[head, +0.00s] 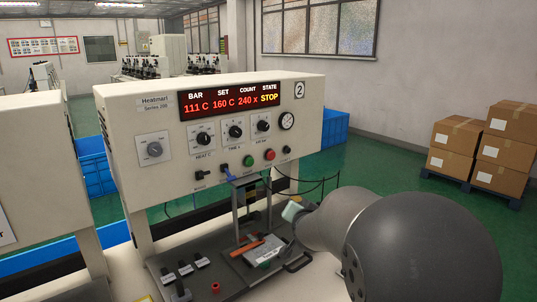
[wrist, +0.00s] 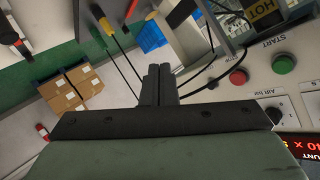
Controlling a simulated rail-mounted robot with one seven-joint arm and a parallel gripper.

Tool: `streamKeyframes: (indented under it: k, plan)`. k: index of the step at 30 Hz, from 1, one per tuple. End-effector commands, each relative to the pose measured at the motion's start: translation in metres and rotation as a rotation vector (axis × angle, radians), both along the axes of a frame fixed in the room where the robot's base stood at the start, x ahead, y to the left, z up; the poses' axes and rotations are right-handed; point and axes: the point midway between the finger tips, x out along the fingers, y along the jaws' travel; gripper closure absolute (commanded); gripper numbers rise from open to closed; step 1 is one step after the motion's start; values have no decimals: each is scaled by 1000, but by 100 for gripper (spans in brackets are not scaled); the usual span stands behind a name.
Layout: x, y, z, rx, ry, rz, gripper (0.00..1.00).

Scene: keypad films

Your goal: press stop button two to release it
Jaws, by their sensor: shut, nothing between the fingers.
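Machine two is the cream press with a "2" plate (head: 300,89) at its upper right. Its red stop button (head: 269,155) sits low on the front panel, right of the green start button (head: 249,161). The display (head: 230,98) reads STOP in yellow under STATE. In the wrist view the red button (wrist: 238,77) and the green button (wrist: 284,64) lie right of my gripper (wrist: 160,68). The fingers are shut, empty and apart from the panel. Whether the red button is latched in cannot be told.
Below the panel are a press frame (head: 243,205) and a dark bed with small fixtures. Black cables (head: 318,182) hang right of the buttons. A black knob (head: 287,150) sits right of the red button. Another cream machine (head: 40,180) stands left; boxes (head: 450,135) stand right.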

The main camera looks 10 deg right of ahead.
Motion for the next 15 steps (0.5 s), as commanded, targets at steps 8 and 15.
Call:
streamKeyframes:
  k: [8,15]
  plan:
    - [75,-3,77,-1,-485,-109,100]
    - [80,-2,90,-2,-566,-116,100]
